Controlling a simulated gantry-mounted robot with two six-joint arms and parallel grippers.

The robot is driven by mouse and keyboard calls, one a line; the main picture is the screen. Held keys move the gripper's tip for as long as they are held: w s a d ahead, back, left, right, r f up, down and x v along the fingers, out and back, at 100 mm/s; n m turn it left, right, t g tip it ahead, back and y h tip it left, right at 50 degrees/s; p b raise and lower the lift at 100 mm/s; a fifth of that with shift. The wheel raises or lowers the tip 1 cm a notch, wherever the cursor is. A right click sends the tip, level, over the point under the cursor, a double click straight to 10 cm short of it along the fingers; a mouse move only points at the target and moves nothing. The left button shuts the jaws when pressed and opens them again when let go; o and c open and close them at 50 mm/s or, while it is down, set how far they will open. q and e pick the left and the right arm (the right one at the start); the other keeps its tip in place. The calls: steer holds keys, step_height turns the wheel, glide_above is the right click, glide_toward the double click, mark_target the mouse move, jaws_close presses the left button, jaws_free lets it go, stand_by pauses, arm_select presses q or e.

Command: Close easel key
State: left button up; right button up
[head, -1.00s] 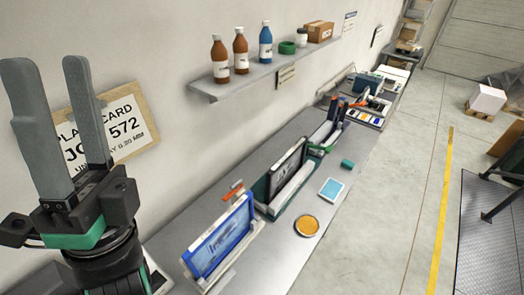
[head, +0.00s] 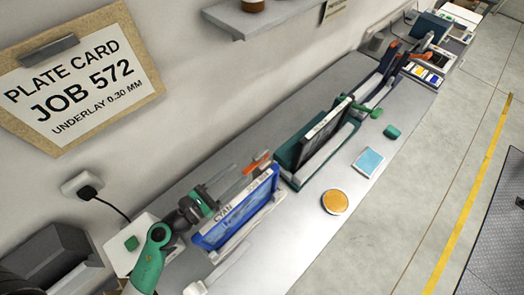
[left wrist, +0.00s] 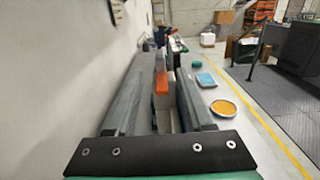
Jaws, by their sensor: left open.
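An orange key or lever (head: 257,163) sticks up behind the blue ink unit marked CYAN (head: 238,208), which stands tilted on the bench. In the left wrist view an orange piece (left wrist: 162,84) shows between my fingers, with a pale part below it. My left gripper (head: 228,181) is open, just behind the blue unit and to the left of the orange key. In the left wrist view its two grey fingers (left wrist: 163,70) flank the orange piece with gaps visible. Whether anything touches is unclear. My right gripper is not in view.
A dark unit in a green holder (head: 318,140) stands farther along the bench (head: 300,240). An orange round dish (head: 335,202), a blue pad (head: 368,161) and a green piece (head: 392,131) lie in front. The wall and plate card (head: 80,80) are at left; a shelf (head: 265,18) hangs above.

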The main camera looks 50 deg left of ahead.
mark_target(261, 153)
arm_select(q)
steer(key=w+p, duration=0.1)
steer(key=w, duration=1)
steer(key=shift+r, duration=0.1)
jaws_close()
stand_by(0.9)
